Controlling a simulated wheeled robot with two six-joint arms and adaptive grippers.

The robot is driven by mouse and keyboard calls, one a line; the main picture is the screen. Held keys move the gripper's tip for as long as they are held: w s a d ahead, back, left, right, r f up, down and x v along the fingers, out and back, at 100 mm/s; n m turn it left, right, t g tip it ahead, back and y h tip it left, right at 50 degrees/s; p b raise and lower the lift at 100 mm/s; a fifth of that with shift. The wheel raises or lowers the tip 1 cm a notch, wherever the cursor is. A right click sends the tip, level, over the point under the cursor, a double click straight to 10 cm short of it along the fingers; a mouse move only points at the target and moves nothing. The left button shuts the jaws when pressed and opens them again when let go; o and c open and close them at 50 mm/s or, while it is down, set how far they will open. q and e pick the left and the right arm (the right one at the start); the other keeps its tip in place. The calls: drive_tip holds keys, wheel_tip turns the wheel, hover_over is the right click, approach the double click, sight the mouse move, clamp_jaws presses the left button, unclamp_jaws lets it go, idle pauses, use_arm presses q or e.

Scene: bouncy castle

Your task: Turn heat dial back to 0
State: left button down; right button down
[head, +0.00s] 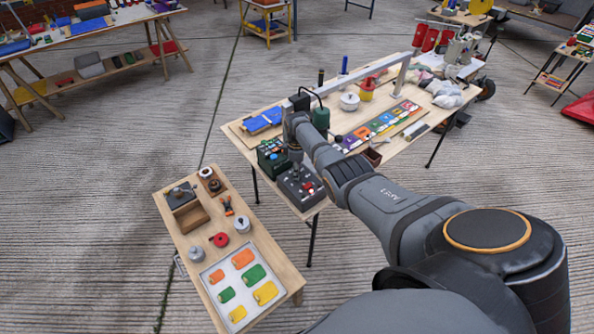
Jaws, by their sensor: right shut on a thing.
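My right arm reaches in from the lower right to the near-left end of the long wooden table. My right gripper (296,163) points down at the dark grey control box (293,198) there. It is shut at the back part of the box's top, on what seems to be the heat dial; the dial itself is hidden by the fingers, so its setting cannot be read. A small red knob or button shows on the box just right of the fingertips. My left gripper is not in view.
A green box (270,158) stands close to the left of the control box. The long table (397,148) also bears a white pot (349,101) and a strip of coloured panels. A low wooden bench (181,238) with a tray of coloured tags stands at the left. Bare floor lies between.

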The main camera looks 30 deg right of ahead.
idle(0.5)
drive_tip(key=c, duration=1)
unclamp_jaws()
wheel_tip(320, 180, up, 12)
